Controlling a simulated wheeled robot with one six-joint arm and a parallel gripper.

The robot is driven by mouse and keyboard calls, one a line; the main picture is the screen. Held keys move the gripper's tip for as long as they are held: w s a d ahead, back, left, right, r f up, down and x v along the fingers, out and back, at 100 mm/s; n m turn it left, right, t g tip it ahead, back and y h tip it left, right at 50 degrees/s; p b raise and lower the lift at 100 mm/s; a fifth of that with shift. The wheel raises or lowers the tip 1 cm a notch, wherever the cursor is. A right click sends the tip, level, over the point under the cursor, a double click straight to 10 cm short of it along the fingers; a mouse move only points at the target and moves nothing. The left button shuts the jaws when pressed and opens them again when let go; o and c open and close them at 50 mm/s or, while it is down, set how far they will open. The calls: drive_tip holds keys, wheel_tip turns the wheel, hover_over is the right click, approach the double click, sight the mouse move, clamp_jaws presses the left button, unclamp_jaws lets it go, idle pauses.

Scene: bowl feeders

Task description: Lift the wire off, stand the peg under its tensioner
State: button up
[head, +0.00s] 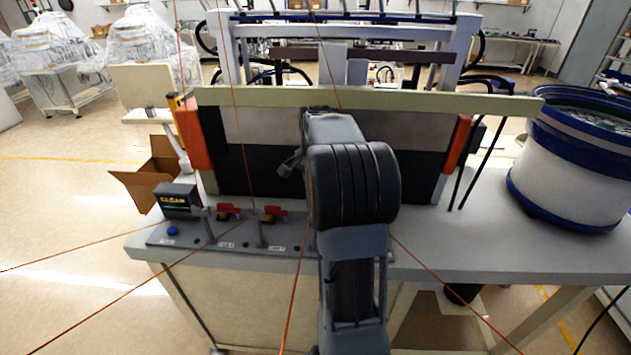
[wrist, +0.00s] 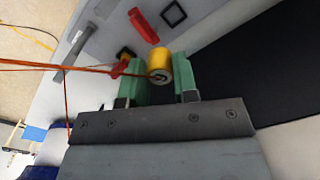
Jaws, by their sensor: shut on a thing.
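In the wrist view my gripper (wrist: 158,80) has its green jaws shut on a short yellow peg (wrist: 158,60), whose round end faces the camera. An orange wire (wrist: 85,69) runs in from the left to the peg; whether it loops around the peg or only passes beside it I cannot tell. In the head view my arm hides the gripper and peg. Two red tensioners (head: 228,211) (head: 270,213) stand on the grey strip (head: 190,234) at the bench front. A red part (wrist: 143,24) also shows above the peg in the wrist view.
Several thin orange wires (head: 95,317) cross the space around the bench. A black CLEAR box (head: 178,200) and blue button (head: 172,230) sit at the strip's left end. A blue-rimmed bowl feeder (head: 560,175) stands right.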

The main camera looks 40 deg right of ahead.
drive_tip(key=s+a+b, duration=0.6)
drive_tip(key=s+a, duration=0.4)
drive_tip(key=shift+s+r, duration=0.2)
drive_tip(key=shift+r, duration=0.1)
idle(0.9)
